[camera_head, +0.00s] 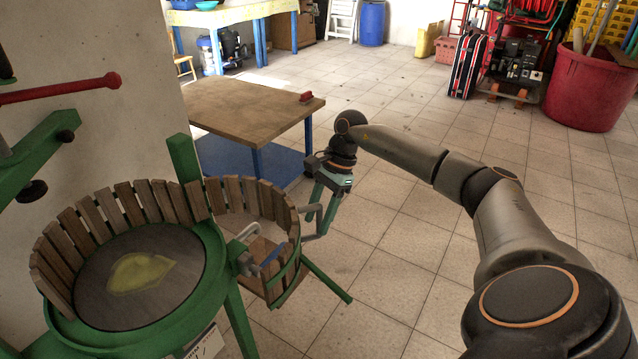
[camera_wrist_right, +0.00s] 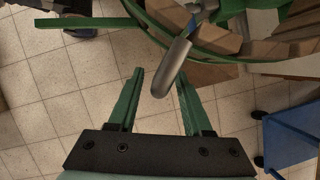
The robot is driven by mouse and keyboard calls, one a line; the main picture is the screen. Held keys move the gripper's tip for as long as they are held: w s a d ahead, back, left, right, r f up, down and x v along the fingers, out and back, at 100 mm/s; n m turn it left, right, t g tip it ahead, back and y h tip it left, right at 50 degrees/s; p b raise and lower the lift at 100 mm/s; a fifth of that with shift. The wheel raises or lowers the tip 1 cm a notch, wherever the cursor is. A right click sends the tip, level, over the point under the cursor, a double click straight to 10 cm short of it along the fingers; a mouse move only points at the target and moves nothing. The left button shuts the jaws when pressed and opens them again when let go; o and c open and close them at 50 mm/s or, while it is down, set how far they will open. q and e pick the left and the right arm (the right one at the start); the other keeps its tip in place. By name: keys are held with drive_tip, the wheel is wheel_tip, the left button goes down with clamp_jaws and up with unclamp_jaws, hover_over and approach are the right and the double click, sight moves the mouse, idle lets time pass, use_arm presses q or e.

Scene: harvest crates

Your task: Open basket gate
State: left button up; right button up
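The wooden-slat basket (camera_head: 110,212) stands on a green round frame (camera_head: 213,262) at the left. Its curved slatted gate (camera_head: 282,217) stands out to the right of the basket, with its inside partly showing. A grey metal handle (camera_wrist_right: 174,68) on the gate's side shows in the right wrist view. My right gripper (camera_head: 320,216) is beside the gate's outer right edge, pointing down. In the wrist view its green fingers (camera_wrist_right: 159,82) are apart, with the handle's rounded end between the tips and no clear contact. My left gripper is not in view.
A wooden table (camera_head: 245,108) with blue legs stands behind the gate. A green leg (camera_head: 328,282) juts out low at right. A red bar (camera_head: 60,90) and green beam are at upper left. A red tub (camera_head: 590,92) is far right. The tiled floor right of the gate is clear.

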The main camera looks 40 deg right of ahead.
drive_tip(key=p+v, duration=0.1)
drive_tip(key=v, duration=1.1)
drive_tip(key=shift+r+p, duration=0.3)
drive_tip(key=shift+s+f, duration=0.1)
